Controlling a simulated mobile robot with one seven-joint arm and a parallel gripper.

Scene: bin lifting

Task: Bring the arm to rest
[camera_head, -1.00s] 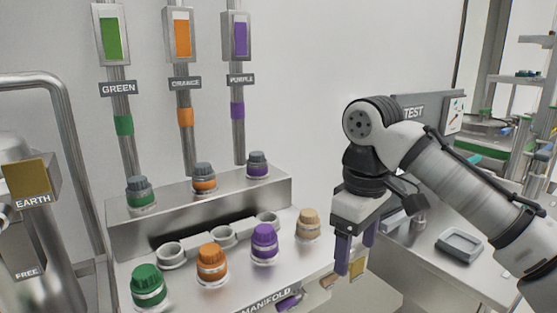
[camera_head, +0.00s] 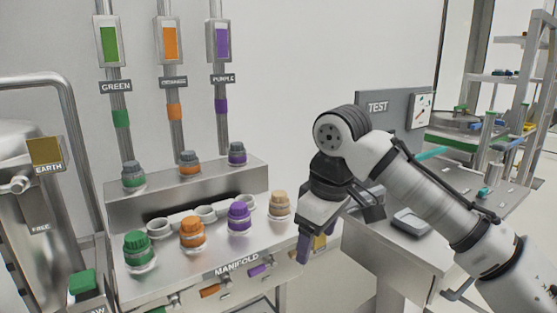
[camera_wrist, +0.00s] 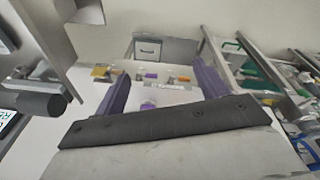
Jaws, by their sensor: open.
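My gripper (camera_head: 312,246) hangs below my bent arm in the head view, its purple fingers pointing down just right of the manifold bench (camera_head: 185,282). In the wrist view the two purple fingers (camera_wrist: 163,80) stand wide apart with nothing held between them. The fingers look clear of the bench and its caps in the head view, though the exact gap cannot be told.
The bench holds green (camera_head: 138,250), orange (camera_head: 192,232), purple (camera_head: 239,216) and tan (camera_head: 280,205) capped fittings. A TEST panel (camera_head: 395,115) and a side table with a grey tray (camera_head: 411,221) stand right. A green block (camera_head: 82,281) is at lower left.

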